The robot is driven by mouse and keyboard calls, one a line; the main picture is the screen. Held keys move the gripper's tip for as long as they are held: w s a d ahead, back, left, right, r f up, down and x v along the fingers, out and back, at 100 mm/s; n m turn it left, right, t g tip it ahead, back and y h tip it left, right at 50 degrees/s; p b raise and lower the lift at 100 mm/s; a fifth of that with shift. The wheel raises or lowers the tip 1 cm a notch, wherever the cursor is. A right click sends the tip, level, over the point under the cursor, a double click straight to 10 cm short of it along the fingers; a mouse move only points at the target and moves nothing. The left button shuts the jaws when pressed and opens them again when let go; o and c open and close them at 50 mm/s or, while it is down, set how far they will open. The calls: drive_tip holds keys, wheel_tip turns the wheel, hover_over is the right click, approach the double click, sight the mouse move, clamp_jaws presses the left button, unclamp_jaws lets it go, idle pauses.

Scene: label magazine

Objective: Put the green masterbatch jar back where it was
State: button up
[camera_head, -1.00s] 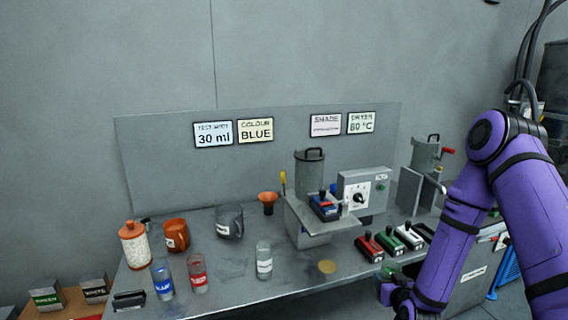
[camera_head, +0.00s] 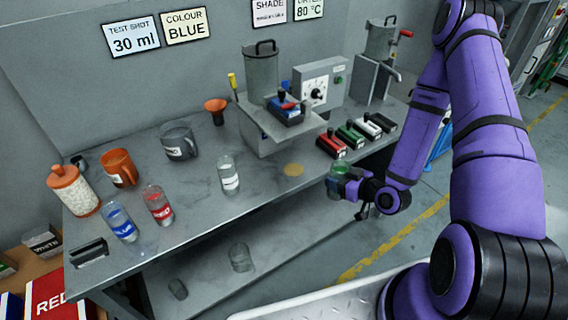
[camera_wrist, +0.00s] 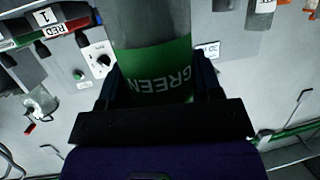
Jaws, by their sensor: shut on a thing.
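The green masterbatch jar (camera_head: 338,181) is a clear jar with a green band. It is in my gripper (camera_head: 350,185), off the front edge of the bench. In the wrist view the jar (camera_wrist: 152,72) sits between the two dark fingers of my gripper (camera_wrist: 155,85), its GREEN label showing upside down. My gripper is shut on it. The blue jar (camera_head: 120,222) and red jar (camera_head: 158,205) stand at the bench's left front. A white-labelled jar (camera_head: 228,174) stands to their right. A round tan spot (camera_head: 293,169) lies on the bench between that jar and my gripper.
Red (camera_head: 332,145), green (camera_head: 350,136), white (camera_head: 367,127) and black blocks sit in a row at the bench's right. The moulding machine (camera_head: 265,125) stands behind the tan spot. Mugs and an orange funnel (camera_head: 216,108) are further back. The bench front around the tan spot is clear.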

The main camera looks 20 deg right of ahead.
drive_tip(key=shift+a, duration=0.2)
drive_tip(key=w+a, duration=0.3)
drive_tip(key=w, duration=0.2)
drive_tip(key=w+a, duration=0.3)
drive_tip(key=w, duration=0.2)
drive_tip(key=w+a, duration=0.2)
drive_tip(key=w, duration=0.3)
drive_tip(key=shift+w+a, duration=0.3)
drive_tip(key=shift+a, duration=0.1)
drive_tip(key=shift+f, duration=0.55)
drive_tip(key=shift+f, duration=0.1)
drive_tip(key=o, duration=1.1)
drive_tip(key=shift+f, duration=0.1)
